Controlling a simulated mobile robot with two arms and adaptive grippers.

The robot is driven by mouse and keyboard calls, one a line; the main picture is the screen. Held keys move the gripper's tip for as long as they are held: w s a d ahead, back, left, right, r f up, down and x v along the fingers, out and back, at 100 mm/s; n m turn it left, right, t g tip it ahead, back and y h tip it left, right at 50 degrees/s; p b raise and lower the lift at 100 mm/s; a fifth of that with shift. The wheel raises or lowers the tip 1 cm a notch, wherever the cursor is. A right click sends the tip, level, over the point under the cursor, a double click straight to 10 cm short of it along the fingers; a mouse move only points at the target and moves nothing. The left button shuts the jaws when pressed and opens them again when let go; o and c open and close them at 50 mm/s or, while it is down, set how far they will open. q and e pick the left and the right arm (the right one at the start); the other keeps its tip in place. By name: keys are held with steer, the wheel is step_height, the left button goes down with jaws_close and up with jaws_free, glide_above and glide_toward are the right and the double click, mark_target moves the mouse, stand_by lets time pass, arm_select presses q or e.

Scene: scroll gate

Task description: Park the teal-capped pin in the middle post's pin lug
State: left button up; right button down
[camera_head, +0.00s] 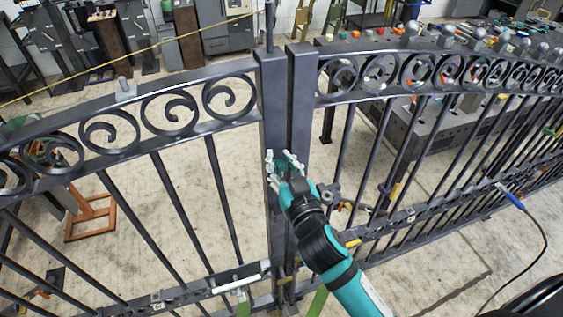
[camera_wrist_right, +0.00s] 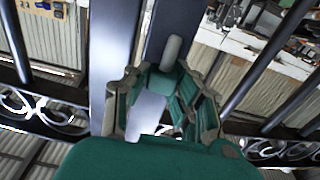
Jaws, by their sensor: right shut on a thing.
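My right gripper (camera_head: 284,170) is at the two dark upright posts where the gate leaves meet, on the front side of the left post (camera_head: 271,100) and right post (camera_head: 301,100). In the right wrist view its fingers (camera_wrist_right: 163,110) are closed around the teal-capped pin (camera_wrist_right: 171,49). The pin's grey shaft points up in that picture, along the post, and its teal part sits between the fingers. In the head view the pin is mostly hidden by the gripper. I cannot make out the pin lug clearly. My left gripper is not in view.
Gate leaves with scrolls and thin bars spread left (camera_head: 180,110) and right (camera_head: 430,75). A white-grey rod (camera_head: 240,282) lies along the left lower rail. A blue-handled tool with a cable (camera_head: 510,197) is at the right rail. A cluttered workbench stands behind.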

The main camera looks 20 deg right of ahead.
steer(key=shift+f+b, duration=0.95)
steer(key=shift+f, duration=0.15)
steer(key=shift+f+b, duration=1.3)
steer(key=shift+f, duration=0.2)
stand_by(0.3)
steer(key=c, duration=1.1)
jaws_free()
steer(key=shift+s, duration=0.1)
steer(key=s, duration=1.2)
steer(key=shift+d, duration=0.2)
steer(key=shift+w, duration=0.1)
